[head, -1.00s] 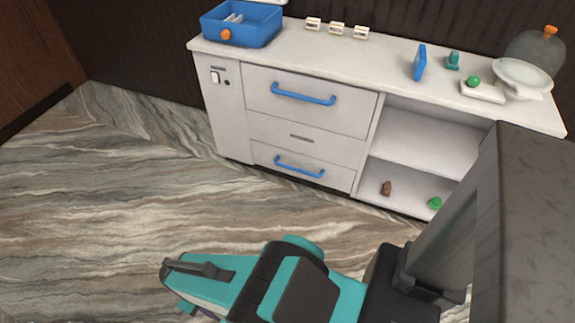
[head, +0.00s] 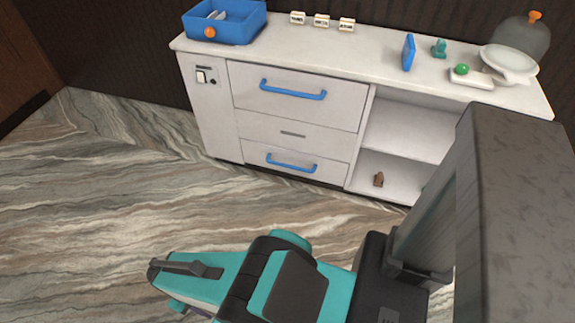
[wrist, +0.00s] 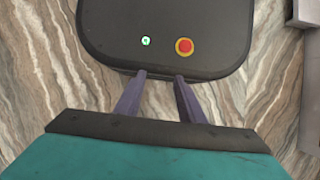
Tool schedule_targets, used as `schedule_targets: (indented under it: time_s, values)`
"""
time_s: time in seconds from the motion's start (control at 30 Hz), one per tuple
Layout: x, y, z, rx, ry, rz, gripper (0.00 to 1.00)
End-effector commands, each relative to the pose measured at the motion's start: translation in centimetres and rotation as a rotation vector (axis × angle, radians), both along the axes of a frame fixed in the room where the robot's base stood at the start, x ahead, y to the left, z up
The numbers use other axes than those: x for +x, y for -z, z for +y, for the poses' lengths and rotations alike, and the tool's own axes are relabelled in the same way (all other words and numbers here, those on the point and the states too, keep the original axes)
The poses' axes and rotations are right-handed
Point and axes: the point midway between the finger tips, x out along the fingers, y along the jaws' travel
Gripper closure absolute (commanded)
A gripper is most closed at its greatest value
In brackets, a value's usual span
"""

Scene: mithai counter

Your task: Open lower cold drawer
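The lower cold drawer (head: 325,172) is the bottom front in the white counter's left half and is shut. Its blue bar handle (head: 292,164) runs across it near floor level. My gripper (wrist: 160,76) shows in the wrist view with two purple fingers apart and nothing between them. It is away from the drawer, over a dark rounded panel with a red button and a green light, likely part of my base. In the head view my teal arm is low in front of the counter, with floor between them.
The upper drawer with a blue handle (head: 293,90) is shut. A blue bin (head: 226,20), small labels (head: 322,21) and a white bowl (head: 509,62) stand on the countertop (head: 370,50). The floor (head: 120,180) before the drawers is clear.

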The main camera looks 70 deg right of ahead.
Motion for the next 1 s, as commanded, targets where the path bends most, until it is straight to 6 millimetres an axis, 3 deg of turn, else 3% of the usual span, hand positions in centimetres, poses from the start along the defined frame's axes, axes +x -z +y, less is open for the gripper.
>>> schedule_targets:
  time_s: [0.17,0.37,0.7,1.0]
  values:
    - [3.7,2.6,-2.4,0.005,-0.005,-0.027,0.64]
    - [9.1,5.2,-7.9,0.007,-0.021,-0.069,0.64]
    - [16.5,7.6,-20.9,-0.016,-0.048,-0.127,0.64]
    - [19.5,8.0,-34.7,-0.056,-0.065,-0.152,0.64]
